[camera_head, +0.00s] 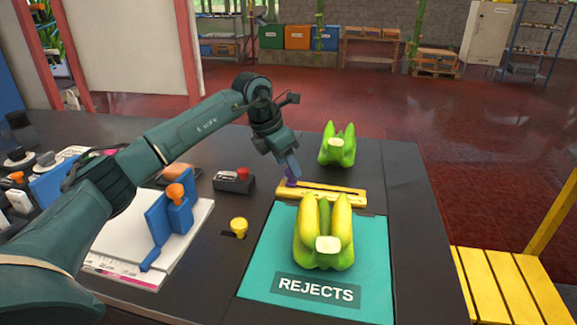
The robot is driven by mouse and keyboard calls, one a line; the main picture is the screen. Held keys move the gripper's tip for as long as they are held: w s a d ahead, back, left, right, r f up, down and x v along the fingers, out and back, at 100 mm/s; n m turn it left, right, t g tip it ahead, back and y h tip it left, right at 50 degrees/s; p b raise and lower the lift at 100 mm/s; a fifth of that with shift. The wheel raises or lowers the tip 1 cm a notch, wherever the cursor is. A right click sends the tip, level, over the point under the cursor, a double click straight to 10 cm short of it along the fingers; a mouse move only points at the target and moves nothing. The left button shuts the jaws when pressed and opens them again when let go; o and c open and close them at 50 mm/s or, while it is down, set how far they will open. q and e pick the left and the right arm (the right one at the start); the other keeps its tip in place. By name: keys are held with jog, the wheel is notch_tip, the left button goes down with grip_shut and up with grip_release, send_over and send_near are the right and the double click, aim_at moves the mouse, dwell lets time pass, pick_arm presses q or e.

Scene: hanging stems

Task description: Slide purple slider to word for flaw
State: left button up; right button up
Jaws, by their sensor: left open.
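A yellow slider track (340,195) with a dark slot lies on the dark table, behind the teal mat. A purple slider (291,172) stands at the left end of the track. No words can be read on the track at this size. My left gripper (286,157) reaches down from above to the purple slider, with its jaws open. The fingertips are small and partly merge with the slider, so I cannot tell if they touch it. My right gripper is not in view.
A teal mat marked REJECTS (262,272) holds a yellow-green banana bunch (325,235). A green bunch (338,147) stands behind the track. A grey box with a red button (234,180), a yellow knob (239,227) and a blue fixture (172,222) stand left. The table's right side is clear.

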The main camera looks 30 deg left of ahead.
pick_arm(q)
jog(key=shift+x, duration=0.9)
jog(key=shift+c, duration=0.2)
jog(key=shift+r, duration=0.1)
grip_shut()
jog(key=shift+d, duration=0.1)
